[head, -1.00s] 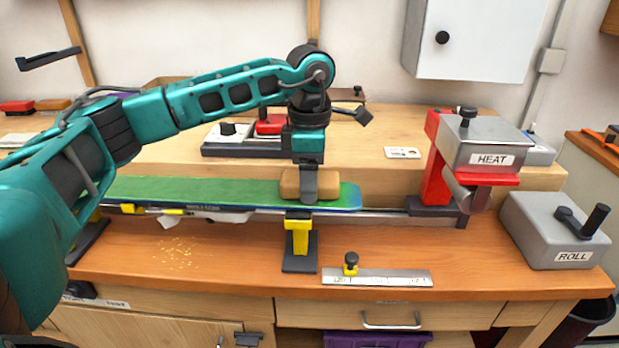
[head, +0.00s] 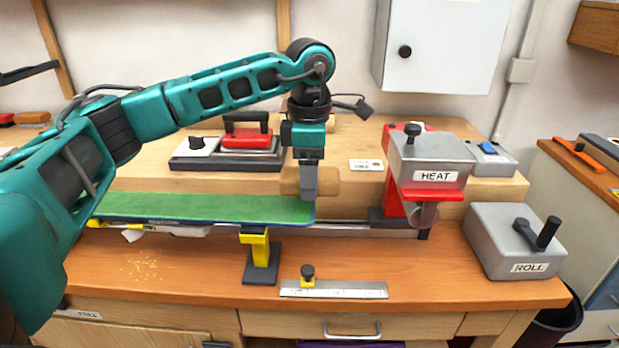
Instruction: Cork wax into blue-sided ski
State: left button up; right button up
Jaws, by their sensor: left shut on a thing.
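The blue-sided ski (head: 190,208) lies along the bench with its green base up, held on yellow-and-black supports. Its right end is just below my left gripper. My left gripper (head: 308,188) is shut on a tan cork block (head: 328,182). The cork is at the ski's right end, partly past the tip. Whether it touches the base or hovers just above it I cannot tell. The finger hides the middle of the cork. My right gripper is not in view.
The red-and-grey HEAT unit (head: 432,160) stands right of the ski, with the grey ROLL box (head: 515,240) further right. A red iron (head: 247,138) sits on a stand behind. A metal ruler (head: 335,289) lies in front. Yellow shavings (head: 142,266) are scattered at front left.

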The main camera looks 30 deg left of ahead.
pick_arm(q)
jog(key=r, duration=0.1)
jog(key=r+p, duration=0.1)
jog(key=shift+w+d+r, duration=0.15)
jog(key=shift+d+r, duration=0.05)
jog(key=shift+r, duration=0.15)
jog(key=shift+r+p, duration=0.5)
jog(key=shift+p, duration=0.05)
jog(key=shift+f, duration=0.1)
